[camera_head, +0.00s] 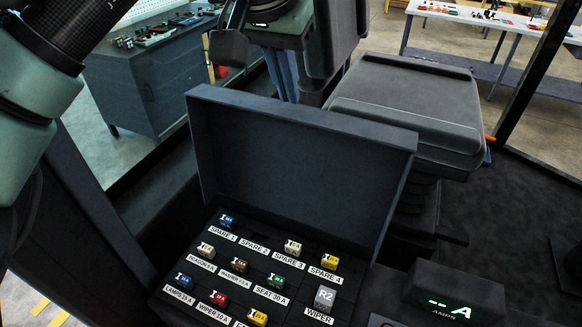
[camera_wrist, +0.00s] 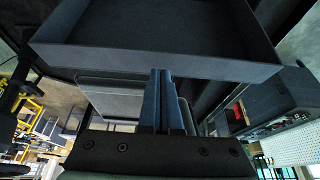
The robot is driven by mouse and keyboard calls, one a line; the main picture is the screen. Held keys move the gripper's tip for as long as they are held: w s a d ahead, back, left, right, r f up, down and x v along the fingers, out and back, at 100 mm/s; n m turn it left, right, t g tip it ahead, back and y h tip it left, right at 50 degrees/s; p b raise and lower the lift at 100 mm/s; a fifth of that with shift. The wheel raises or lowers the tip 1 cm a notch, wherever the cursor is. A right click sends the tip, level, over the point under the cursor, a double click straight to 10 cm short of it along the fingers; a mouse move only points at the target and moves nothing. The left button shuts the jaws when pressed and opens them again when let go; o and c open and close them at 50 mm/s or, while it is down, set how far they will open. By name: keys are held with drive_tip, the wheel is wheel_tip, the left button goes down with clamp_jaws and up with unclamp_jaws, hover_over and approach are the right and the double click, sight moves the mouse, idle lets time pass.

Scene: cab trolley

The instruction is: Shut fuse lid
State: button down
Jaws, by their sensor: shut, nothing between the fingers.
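The fuse box lid (camera_head: 290,165) is a dark blue-grey shallow cover. It stands open, tilted up along the back of the fuse box (camera_head: 345,262). In the wrist view, the lid (camera_wrist: 165,25) fills the top with its rim in front of the fingertips. My gripper (camera_head: 286,90) is behind the lid's top edge in the head view, blue fingers pointing down. The fingers show shut and empty in the wrist view (camera_wrist: 162,74). Their tips are close to the lid's rim; I cannot tell whether they touch. The lid partly hides the fingertips in the head view.
Several coloured fuses and a grey R2 relay (camera_head: 325,297) sit in the labelled box. A dark display (camera_head: 455,295) stands to its right. A dark seat (camera_head: 410,105) stands behind the lid on the right. Workbenches (camera_head: 150,75) are farther back.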

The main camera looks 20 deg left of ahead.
drive_tip(key=shift+f, duration=0.3)
